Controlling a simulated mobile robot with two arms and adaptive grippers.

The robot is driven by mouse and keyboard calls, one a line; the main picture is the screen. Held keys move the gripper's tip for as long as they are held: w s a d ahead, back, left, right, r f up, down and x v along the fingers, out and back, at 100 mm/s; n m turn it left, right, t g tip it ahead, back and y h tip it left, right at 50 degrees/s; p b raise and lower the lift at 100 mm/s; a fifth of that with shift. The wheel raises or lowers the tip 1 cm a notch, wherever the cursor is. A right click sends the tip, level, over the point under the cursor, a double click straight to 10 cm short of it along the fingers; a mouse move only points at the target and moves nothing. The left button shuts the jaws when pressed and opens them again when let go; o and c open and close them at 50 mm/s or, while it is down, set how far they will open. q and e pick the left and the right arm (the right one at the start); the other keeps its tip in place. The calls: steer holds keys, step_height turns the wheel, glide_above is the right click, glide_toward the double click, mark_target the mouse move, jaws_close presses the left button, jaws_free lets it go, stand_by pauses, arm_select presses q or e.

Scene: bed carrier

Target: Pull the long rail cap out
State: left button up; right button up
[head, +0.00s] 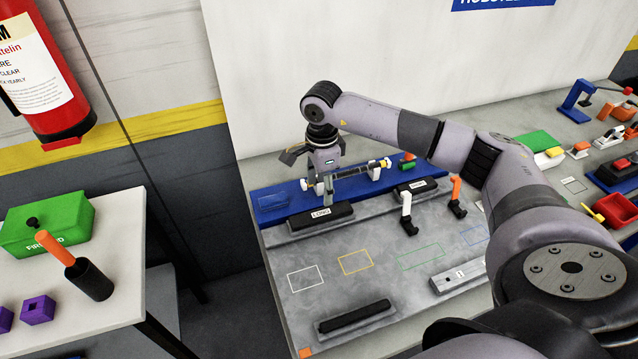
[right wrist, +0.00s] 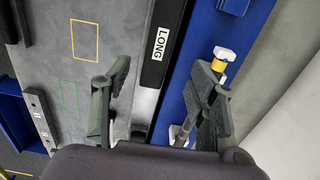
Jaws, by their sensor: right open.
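A dark rod (head: 352,173) with white-and-yellow end pieces lies along the blue board. Its near-left white end (head: 306,185) shows beside my right gripper (head: 328,198). In the right wrist view, a white end piece with a yellow ring (right wrist: 222,58) is by the right finger, partly hidden. A long black block labelled LONG (head: 340,211) lies in front of the board; it also shows in the right wrist view (right wrist: 155,70). My right gripper is open, with its fingers apart (right wrist: 165,72); I see nothing held. I cannot tell whether a finger touches the rod. My left gripper is not in view.
A shorter black labelled block (head: 416,188) and white (head: 408,214) and orange (head: 456,197) handles stand to the right. A black bar (head: 347,316) lies at the front. The grey surface with coloured outlines (head: 340,280) has free room. A side table (head: 130,215) stands left.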

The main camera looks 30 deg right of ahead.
mark_target(321, 213)
steer(key=shift+a+f+b, duration=0.1)
steer(key=shift+f+b, duration=1.9)
steer(key=shift+f, duration=1.6)
steer(key=shift+f+b, duration=0.65)
steer(key=shift+f, duration=0.15)
jaws_close()
steer(key=shift+r, duration=0.5)
steer(key=shift+r+p, duration=1.15)
steer(key=shift+r, duration=0.65)
